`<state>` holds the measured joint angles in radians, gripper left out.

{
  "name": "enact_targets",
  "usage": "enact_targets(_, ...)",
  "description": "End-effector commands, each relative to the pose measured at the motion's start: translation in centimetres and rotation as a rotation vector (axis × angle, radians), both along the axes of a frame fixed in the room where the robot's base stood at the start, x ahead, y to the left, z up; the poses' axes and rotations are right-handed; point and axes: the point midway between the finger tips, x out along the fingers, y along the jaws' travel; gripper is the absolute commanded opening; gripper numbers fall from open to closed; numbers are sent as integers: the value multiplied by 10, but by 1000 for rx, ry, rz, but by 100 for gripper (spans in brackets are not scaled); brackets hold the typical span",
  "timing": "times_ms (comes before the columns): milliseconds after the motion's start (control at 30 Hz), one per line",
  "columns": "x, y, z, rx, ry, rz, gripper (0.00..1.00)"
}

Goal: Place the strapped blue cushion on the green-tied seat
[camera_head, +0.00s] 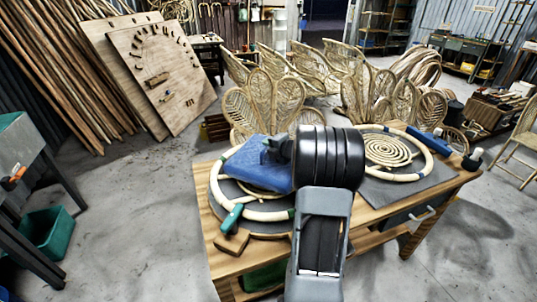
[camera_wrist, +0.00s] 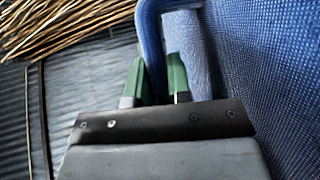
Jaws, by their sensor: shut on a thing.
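The blue cushion (camera_head: 258,168) is over the left round rattan seat (camera_head: 216,188), covering much of it. I cannot tell whether it touches the seat. A small green mark, likely a tie, shows on this seat's front rim. My gripper is largely hidden by my own arm in the head view. In the wrist view, my gripper (camera_wrist: 157,88) has its green-tipped fingers shut on the cushion's blue strap (camera_wrist: 150,40). The cushion's blue woven face (camera_wrist: 265,70) fills the right of that view. The right rattan seat (camera_head: 432,160), with a spiral centre, has no cushion on it.
Both seats are on a wooden workbench (camera_head: 375,218). A green-handled tool (camera_head: 232,219) lies at its front left, and a blue tool (camera_head: 427,139) lies at the right. Rattan chair backs (camera_head: 285,97) stand behind the bench. Open floor lies left of it.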

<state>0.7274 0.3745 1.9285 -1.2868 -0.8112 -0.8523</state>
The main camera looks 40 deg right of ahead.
Motion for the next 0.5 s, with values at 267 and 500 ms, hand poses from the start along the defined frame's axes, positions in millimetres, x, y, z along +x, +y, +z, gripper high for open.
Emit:
enact_targets(267, 7, 2, -33, 3, 0, 0, 0)
enact_targets(500, 7, 2, -38, 0, -2, 0, 0)
